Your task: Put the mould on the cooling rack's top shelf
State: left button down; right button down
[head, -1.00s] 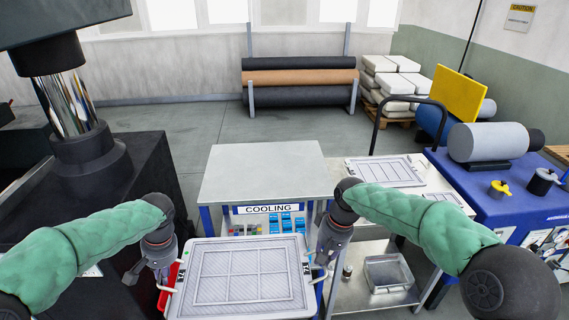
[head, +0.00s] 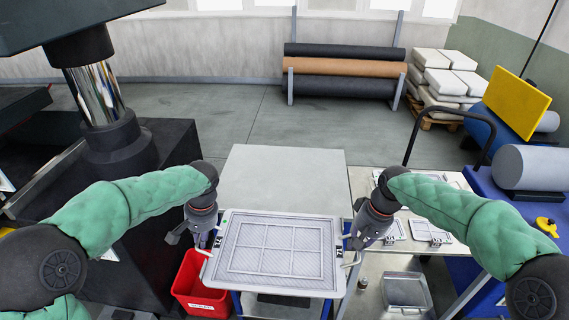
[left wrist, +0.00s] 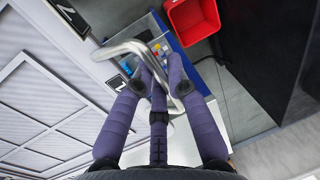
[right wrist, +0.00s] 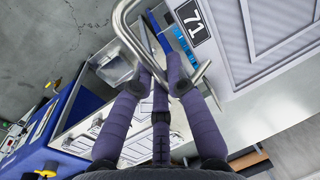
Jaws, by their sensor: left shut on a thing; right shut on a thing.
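The mould (head: 277,238), a light grey framed panel with a ribbed, divided face, is held level between my two grippers. My left gripper (head: 208,240) is shut on its left wire handle, also seen in the left wrist view (left wrist: 130,50). My right gripper (head: 353,247) is shut on its right handle, seen in the right wrist view (right wrist: 125,22). A "71" label (right wrist: 194,20) shows beside that handle. The cooling rack's flat grey top shelf (head: 283,175) is bare and lies just beyond the mould. The mould hides the rack's front edge and sign.
A red bin (head: 200,288) stands below left of the mould. A steel trolley (head: 365,268) with similar panels (head: 440,232) and a metal tray (head: 406,290) is at right, beside a blue bench (head: 525,205). A dark press (head: 140,160) stands close at left.

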aim_at(283, 175)
jog(key=i, duration=1.25)
